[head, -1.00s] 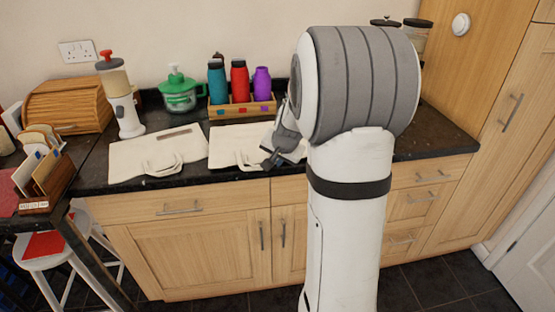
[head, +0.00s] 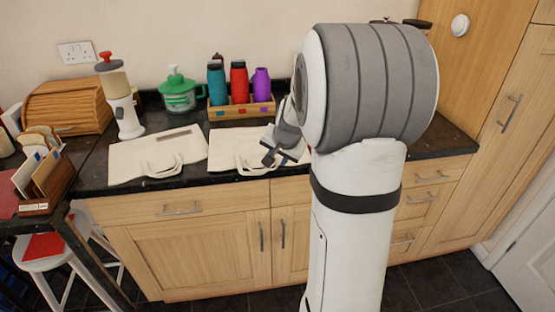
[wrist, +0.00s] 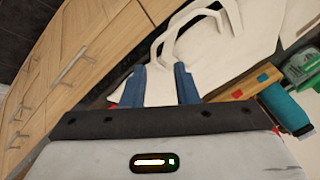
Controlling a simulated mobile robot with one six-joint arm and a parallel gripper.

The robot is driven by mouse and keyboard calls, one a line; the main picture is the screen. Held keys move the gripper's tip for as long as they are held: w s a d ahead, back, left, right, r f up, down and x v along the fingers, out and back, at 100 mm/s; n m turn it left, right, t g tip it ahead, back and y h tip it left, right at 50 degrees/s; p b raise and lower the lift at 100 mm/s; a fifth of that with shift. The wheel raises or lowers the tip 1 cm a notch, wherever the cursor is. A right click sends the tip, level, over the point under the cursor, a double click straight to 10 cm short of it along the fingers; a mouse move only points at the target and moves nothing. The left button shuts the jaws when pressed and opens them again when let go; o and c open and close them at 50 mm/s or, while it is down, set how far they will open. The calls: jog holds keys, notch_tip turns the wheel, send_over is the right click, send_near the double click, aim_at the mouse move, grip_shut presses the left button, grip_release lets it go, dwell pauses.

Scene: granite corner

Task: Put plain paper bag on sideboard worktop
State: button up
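Two cream flat bags with loop handles lie side by side on the black sideboard worktop (head: 95,172). The left bag (head: 150,155) has a grey band near its back edge. The right bag (head: 232,145) is partly hidden behind my arm, so I cannot tell whether it is plain. My gripper (head: 272,158) is over the front part of the right bag. In the wrist view my gripper (wrist: 160,80) has its two blue fingers apart, with pale bag material below and between them. I see nothing held.
Behind the bags stand a crate (head: 222,112) of bottles, a green-lidded container (head: 180,97), a white grinder-like appliance (head: 124,105) and a wooden bread bin (head: 68,106).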

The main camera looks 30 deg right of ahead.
jog(key=v, duration=0.9)
jog(key=s+a+f+n+g, duration=0.1)
jog(key=s+a+n, duration=0.4)
jog(key=s, duration=0.5)
jog(key=s+a+f+n+g, duration=0.2)
jog(key=s+a+n, duration=0.3)
jog(key=s+a, duration=0.5)
jog(key=shift+s+a+f+y, duration=0.2)
jog(key=shift+s+f+y, duration=0.15)
jog(key=shift+f, duration=0.35)
